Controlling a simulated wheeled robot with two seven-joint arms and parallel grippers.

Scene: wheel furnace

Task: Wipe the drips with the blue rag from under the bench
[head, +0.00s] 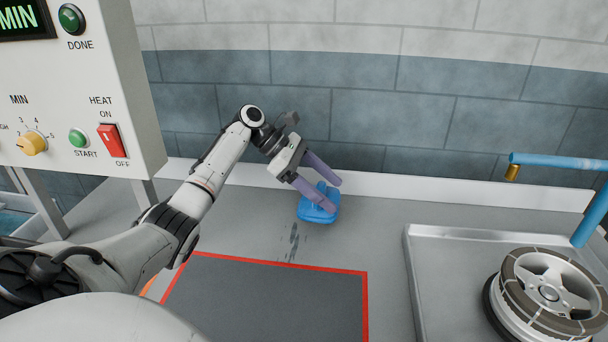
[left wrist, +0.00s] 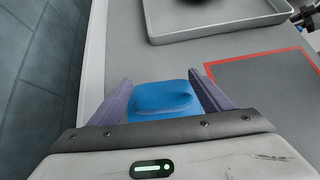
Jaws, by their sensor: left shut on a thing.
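The blue rag (head: 317,209) is on the grey bench (head: 240,235) near its back edge, a folded pad with a raised middle. My left gripper (head: 325,195) is shut on it, with a purple finger on either side. In the left wrist view the rag (left wrist: 163,98) sits between the two fingers (left wrist: 163,100). Dark drips (head: 293,241) mark the bench just in front of the rag, above the red-edged mat. My right gripper is in neither view.
A dark mat with a red border (head: 280,300) lies in front. A metal tray (head: 409,270) with a wheel (head: 550,290) stands at right, below a blue pipe (head: 555,161). A control box (head: 90,120) overhangs the left side. A tiled wall closes the back.

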